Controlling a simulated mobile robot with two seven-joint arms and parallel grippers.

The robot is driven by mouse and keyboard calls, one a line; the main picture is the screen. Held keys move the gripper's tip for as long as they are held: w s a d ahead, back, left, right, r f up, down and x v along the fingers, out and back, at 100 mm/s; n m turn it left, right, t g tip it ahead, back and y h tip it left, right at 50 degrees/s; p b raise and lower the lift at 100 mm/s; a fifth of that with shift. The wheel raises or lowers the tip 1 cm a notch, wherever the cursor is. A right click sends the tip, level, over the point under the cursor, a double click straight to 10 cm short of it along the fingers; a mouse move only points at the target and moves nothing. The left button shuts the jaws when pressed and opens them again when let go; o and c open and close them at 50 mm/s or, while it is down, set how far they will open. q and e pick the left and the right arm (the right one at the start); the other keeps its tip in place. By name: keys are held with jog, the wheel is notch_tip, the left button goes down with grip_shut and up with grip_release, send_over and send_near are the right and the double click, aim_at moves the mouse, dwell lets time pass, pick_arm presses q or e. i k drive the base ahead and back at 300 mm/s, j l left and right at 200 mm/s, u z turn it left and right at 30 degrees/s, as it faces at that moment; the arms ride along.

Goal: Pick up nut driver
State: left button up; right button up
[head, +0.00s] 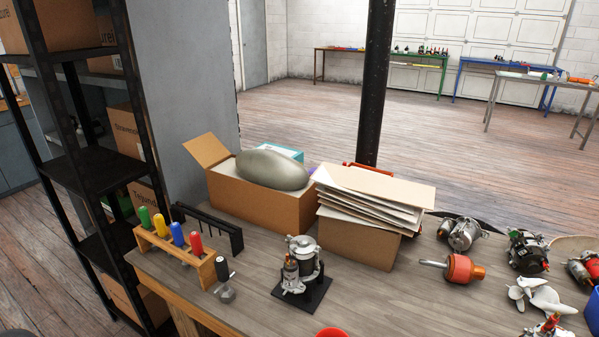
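A wooden rack (207,272) stands at the left end of the workbench. It holds several upright drivers with coloured handles: green (145,217), yellow (160,225), blue (178,234) and red (196,245). Their lower ends are mostly hidden by the rack, so I cannot tell which is a nut driver. A black-handled tool (223,270) stands at the rack's right end, over a small grey metal piece (228,295). Neither of my grippers is in view.
An alternator assembly on a black stand (302,270) is right of the rack. A black slotted rack (208,229) and cardboard boxes (262,208) (357,245) stand behind. Motor parts (465,269) crowd the right side. A red object (333,332) shows at the front edge. A black shelf (92,170) rises left.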

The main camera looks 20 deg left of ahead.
aim_at(195, 238)
jog(key=u, duration=1.4)
